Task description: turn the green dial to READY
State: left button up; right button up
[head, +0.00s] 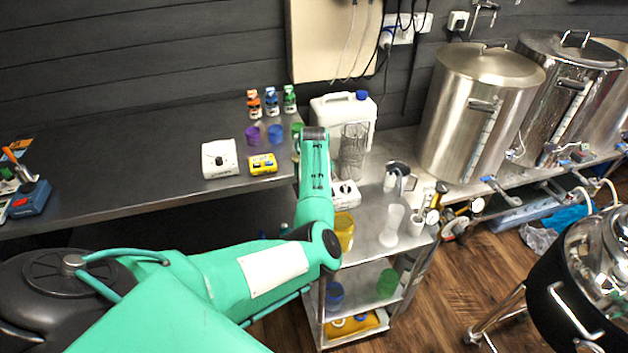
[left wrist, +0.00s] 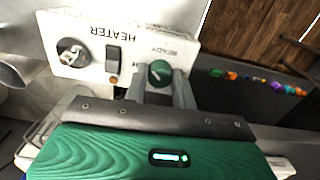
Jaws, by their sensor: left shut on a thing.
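The green dial (left wrist: 159,73) sits on a white box (left wrist: 90,35) marked HEATER and READY in the left wrist view. A pale mark shows on the dial; I cannot tell exactly where it points. My left gripper (left wrist: 161,87) is shut on the green dial, one finger on each side. The READY label (left wrist: 168,53) is on the box just beyond the dial. In the head view a white box (head: 346,194) shows beside my left arm, partly hidden by it; the green dial and my left fingertips are hidden there. My right gripper is not in view.
The white box also carries a black dial (left wrist: 72,52) and a dark rocker switch (left wrist: 113,58). Steel kettles (head: 484,100) line the right.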

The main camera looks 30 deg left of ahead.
pick_arm(q)
jog(key=m+p, duration=0.2)
jog(key=m, duration=0.1)
jog(key=m+p, duration=0.1)
jog(key=p, duration=0.1)
jog(key=shift+a+r+m, duration=0.15)
jog(key=shift+r+m, duration=0.15)
jog(key=shift+m, duration=0.1)
jog(key=shift+f+m+p, duration=0.1)
jog(key=shift+m+p, duration=0.7)
jog(key=shift+m, duration=0.3)
jog(key=shift+f+m+p, duration=0.1)
jog(key=shift+m+p, duration=0.5)
jog(key=shift+m, duration=0.5)
jog(key=o, duration=1)
notch_tip(320, 180, up, 14)
jog(key=b, duration=0.2)
jog(key=shift+f+b, duration=0.1)
jog(key=shift+b, duration=0.2)
